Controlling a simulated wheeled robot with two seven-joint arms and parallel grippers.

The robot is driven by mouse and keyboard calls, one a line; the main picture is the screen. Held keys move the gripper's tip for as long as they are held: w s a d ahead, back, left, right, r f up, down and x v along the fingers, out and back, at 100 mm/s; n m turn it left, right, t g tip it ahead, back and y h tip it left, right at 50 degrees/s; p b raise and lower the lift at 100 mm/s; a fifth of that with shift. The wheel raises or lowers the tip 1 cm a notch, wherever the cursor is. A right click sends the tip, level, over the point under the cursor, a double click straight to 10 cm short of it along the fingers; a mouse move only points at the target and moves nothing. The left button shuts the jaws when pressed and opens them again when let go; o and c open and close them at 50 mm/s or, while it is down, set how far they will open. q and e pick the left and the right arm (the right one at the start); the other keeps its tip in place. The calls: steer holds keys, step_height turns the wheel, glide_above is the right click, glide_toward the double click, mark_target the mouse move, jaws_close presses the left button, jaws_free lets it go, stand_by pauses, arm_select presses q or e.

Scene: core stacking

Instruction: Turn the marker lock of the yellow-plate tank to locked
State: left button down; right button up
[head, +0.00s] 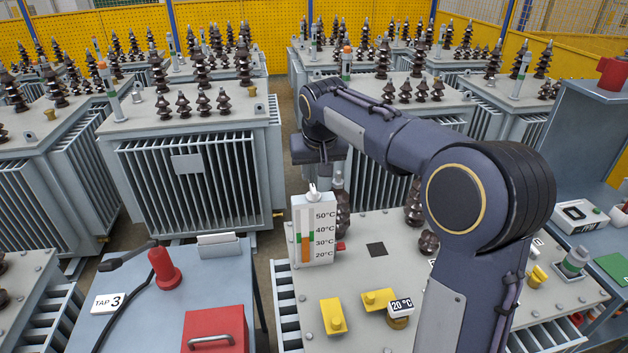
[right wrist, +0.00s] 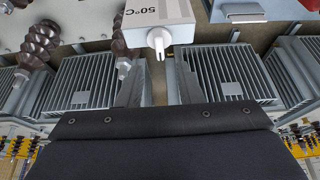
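A white temperature gauge box (head: 313,232) marked 20°C to 50°C stands on the near grey tank (head: 355,275). Its coloured column has an orange lower part and a green band. A small white knob (head: 313,191) sticks up from its top; the knob also shows in the right wrist view (right wrist: 159,42). My right gripper (head: 318,165) is just above and behind the knob in the head view, apart from it as far as I can tell. Its fingers cannot be made out in either view. My left gripper is not in view.
Two yellow blocks (head: 333,317) and a 20°C tag (head: 401,306) are on the near tank. Dark bushings (head: 429,243) rise beside my right arm. A side table (head: 150,330) holds a red case (head: 213,328) and a TAP 3 card (head: 108,303). More tanks stand behind.

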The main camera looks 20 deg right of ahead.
mark_target(314, 188)
steer(key=p+x, duration=0.1)
steer(key=x, duration=0.5)
steer(key=shift+w+f, duration=0.15)
steer(key=shift+f, duration=0.25)
jaws_close()
